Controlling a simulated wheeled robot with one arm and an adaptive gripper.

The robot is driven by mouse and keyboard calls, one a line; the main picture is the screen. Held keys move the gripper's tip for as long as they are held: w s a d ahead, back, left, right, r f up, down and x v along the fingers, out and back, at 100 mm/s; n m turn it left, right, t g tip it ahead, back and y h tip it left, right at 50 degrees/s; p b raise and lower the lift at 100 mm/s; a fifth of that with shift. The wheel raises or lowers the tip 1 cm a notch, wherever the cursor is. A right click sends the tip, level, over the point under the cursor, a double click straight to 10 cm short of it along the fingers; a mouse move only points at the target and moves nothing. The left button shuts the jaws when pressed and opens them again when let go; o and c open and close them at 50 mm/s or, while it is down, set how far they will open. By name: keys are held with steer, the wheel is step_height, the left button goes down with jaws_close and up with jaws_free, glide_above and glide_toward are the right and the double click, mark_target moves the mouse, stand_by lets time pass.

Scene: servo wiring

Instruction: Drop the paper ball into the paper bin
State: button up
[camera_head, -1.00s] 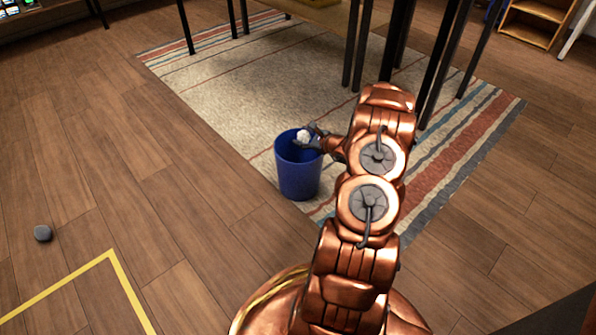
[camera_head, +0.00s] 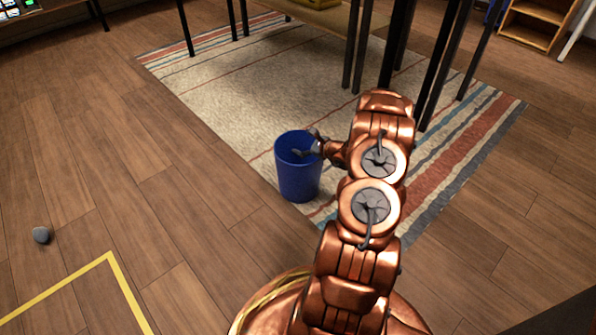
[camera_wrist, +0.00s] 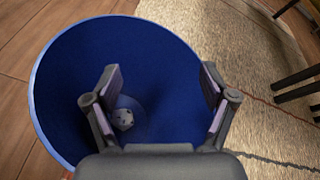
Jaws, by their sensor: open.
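The blue paper bin (camera_head: 298,180) stands upright near the left edge of the rug in the head view. Its open mouth fills much of the wrist view, with its rim (camera_wrist: 36,75) showing at the left. My gripper (camera_wrist: 160,85) is open and empty over the bin's mouth. In the head view my gripper (camera_head: 311,146) is at the bin's right rim.
A striped rug (camera_head: 235,85) lies under the bin and dark table legs (camera_head: 357,50) stand behind my arm. A grey stone-like object (camera_head: 41,235) lies on the wooden floor at left, near a yellow floor line (camera_head: 62,283).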

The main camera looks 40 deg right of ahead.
steer(key=v, duration=1.2)
stand_by(0.5)
